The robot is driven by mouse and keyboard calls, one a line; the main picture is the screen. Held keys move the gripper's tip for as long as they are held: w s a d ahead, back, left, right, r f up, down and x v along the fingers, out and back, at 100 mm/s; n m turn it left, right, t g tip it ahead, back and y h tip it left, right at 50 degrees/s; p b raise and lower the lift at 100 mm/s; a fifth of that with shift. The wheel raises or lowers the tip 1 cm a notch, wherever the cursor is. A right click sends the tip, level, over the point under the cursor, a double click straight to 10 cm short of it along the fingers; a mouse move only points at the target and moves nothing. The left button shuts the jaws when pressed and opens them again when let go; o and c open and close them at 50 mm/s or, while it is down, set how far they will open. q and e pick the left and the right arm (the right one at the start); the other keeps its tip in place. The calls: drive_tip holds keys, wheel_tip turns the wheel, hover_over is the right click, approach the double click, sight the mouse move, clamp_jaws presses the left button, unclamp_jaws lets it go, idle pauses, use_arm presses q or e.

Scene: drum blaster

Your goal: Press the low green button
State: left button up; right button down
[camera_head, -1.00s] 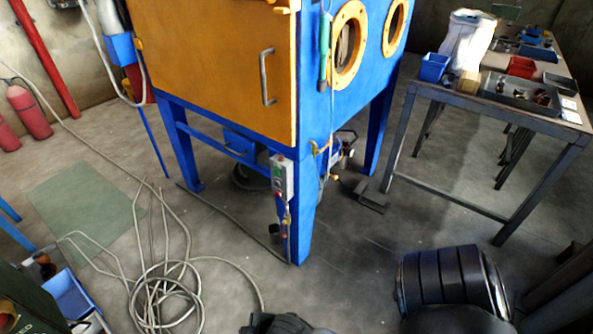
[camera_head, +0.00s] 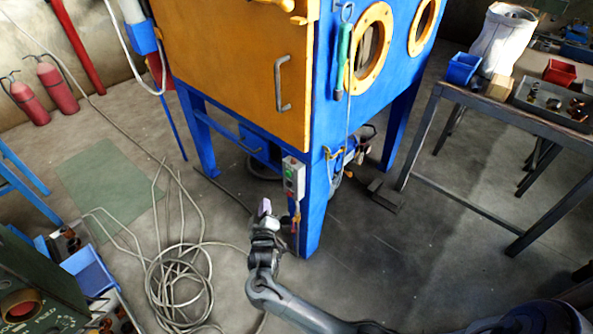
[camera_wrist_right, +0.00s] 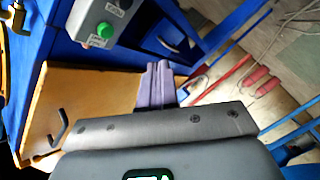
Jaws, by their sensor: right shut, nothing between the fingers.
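A grey control box (camera_head: 299,180) is mounted on the front blue leg of the cabinet, below the orange door. It has small buttons that are hard to separate in the head view. In the right wrist view the same box (camera_wrist_right: 83,22) is at the upper left, with a round green button (camera_wrist_right: 105,30) clearly visible on its face. My right gripper (camera_head: 265,205) is shut and empty, below and left of the box, apart from it. Its purple fingers (camera_wrist_right: 160,86) also show in the right wrist view, pointing past the box. My left gripper is out of view.
The blue cabinet (camera_head: 335,130) with its orange door (camera_head: 235,75) stands behind. A coiled hose (camera_head: 180,280) lies on the floor at left. A workbench (camera_head: 500,112) with bins is at right. Open floor lies between the cabinet and the bench.

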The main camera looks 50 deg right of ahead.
sight(288, 174)
drive_tip(key=r, duration=0.1)
drive_tip(key=w+r, duration=0.1)
drive_tip(key=r, duration=0.1)
drive_tip(key=shift+w+r, duration=0.1)
drive_tip(key=shift+w, duration=0.25)
drive_tip(key=d, duration=0.8)
drive_tip(key=shift+d+b, duration=0.35)
idle(0.4)
idle(0.7)
